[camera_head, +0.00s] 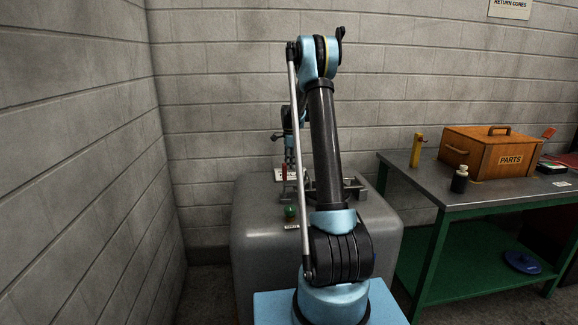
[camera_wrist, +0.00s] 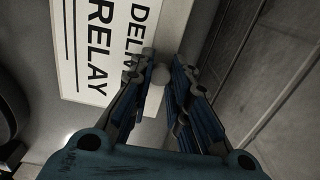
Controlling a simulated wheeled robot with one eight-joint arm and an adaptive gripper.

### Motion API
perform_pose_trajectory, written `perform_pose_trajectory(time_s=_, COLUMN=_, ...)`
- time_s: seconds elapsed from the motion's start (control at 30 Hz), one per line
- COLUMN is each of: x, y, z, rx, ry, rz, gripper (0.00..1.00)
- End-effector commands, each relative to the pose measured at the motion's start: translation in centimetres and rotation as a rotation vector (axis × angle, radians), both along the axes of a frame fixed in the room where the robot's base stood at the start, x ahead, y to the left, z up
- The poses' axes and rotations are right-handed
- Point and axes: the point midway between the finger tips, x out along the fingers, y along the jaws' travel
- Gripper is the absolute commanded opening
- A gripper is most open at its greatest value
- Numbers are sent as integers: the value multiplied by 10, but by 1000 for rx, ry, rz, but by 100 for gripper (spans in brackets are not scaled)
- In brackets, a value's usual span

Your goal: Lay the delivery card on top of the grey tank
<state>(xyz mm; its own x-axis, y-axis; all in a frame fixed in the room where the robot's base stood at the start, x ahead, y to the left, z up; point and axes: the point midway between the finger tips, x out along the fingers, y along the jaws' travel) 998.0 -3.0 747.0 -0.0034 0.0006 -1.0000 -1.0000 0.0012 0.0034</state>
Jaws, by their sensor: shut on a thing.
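The delivery card (camera_wrist: 95,50) is white with dark print, and "RELAY" can be read on it in the wrist view. My gripper (camera_wrist: 162,78) is shut on the card, with a pale round piece between its fingertips. In the head view, my gripper (camera_head: 291,166) is low over the far left part of the grey tank, and the card (camera_head: 280,175) shows small and white beside it. The grey tank (camera_head: 262,258) has a broad rounded top. I cannot tell whether the card touches it.
A green knob (camera_head: 291,212) and a small label (camera_head: 292,226) are on the tank's top, with grey metal fittings (camera_head: 352,187) at right. A bench (camera_head: 405,164) at right bears a wooden parts box (camera_head: 480,150), a yellow post (camera_head: 418,150) and a dark bottle (camera_head: 460,180). Block walls stand behind and left.

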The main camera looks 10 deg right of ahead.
Motion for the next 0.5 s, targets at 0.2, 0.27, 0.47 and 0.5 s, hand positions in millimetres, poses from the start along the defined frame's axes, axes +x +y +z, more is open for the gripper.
perform_pose_trajectory(time_s=0.2, x=0, y=0, z=-1, rx=0, ry=0, rz=0, gripper=38)
perform_pose_trajectory(time_s=0.27, x=0, y=0, z=-1, rx=0, ry=0, rz=0, gripper=38)
perform_pose_trajectory(time_s=0.47, x=0, y=0, z=-1, rx=0, ry=0, rz=0, gripper=38)
perform_pose_trajectory(time_s=0.5, x=0, y=0, z=-1, rx=0, ry=0, rz=0, gripper=38)
